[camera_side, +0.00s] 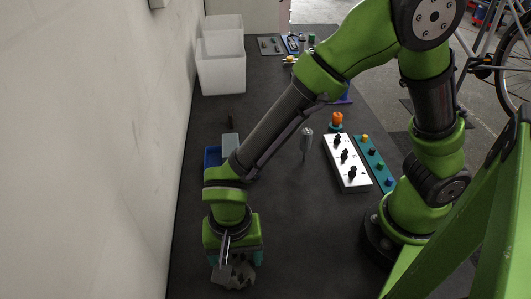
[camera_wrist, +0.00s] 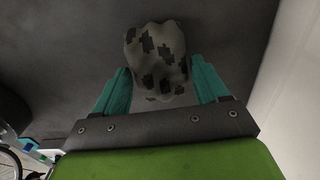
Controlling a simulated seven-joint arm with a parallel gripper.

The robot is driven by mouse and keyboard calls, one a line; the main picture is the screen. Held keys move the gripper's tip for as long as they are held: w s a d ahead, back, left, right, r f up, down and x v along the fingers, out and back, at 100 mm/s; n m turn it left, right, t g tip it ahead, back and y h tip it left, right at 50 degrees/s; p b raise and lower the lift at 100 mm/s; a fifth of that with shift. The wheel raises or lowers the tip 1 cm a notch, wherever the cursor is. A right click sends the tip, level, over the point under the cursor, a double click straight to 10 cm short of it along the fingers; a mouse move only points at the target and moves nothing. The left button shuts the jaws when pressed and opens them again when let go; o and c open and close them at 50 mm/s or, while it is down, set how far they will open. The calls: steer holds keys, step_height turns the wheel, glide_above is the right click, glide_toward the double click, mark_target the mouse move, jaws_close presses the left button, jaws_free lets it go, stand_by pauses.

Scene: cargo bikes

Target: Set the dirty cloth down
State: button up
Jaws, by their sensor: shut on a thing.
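My gripper (camera_side: 235,262) points down at the near left of the dark table (camera_side: 300,225). It is shut on the dirty cloth (camera_side: 240,277), a crumpled grey piece with dark blotches. In the wrist view the cloth (camera_wrist: 156,58) bulges out between and beyond the two teal fingers of my gripper (camera_wrist: 161,75). In the side view my gripper hides part of the cloth. I cannot tell whether the cloth touches the table.
A blue tray (camera_side: 212,157) and a grey block (camera_side: 230,143) lie behind my gripper, near the wall. White bins (camera_side: 221,73) stand farther back. A white board with black knobs (camera_side: 358,184) and a teal strip (camera_side: 374,164) lie right. The table's near middle is clear.

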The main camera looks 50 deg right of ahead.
mark_target(236, 257)
steer(key=shift+f, duration=0.95)
steer(key=o, duration=1.2)
step_height(236, 257, up, 12)
steer(key=d+r+n+t, duration=0.1)
steer(key=d+r+t, duration=0.1)
steer(key=d+r, duration=0.2)
steer(key=d+r+n+t+y, duration=0.1)
steer(key=d+r, duration=0.3)
steer(key=d, duration=0.7)
steer(key=d+r+n+t+y, duration=0.1)
steer(key=d+r+n+t, duration=0.2)
steer(key=d, duration=0.5)
steer(key=shift+d+r+t, duration=0.15)
steer(key=shift+r+t, duration=0.25)
steer(key=shift+t, duration=0.2)
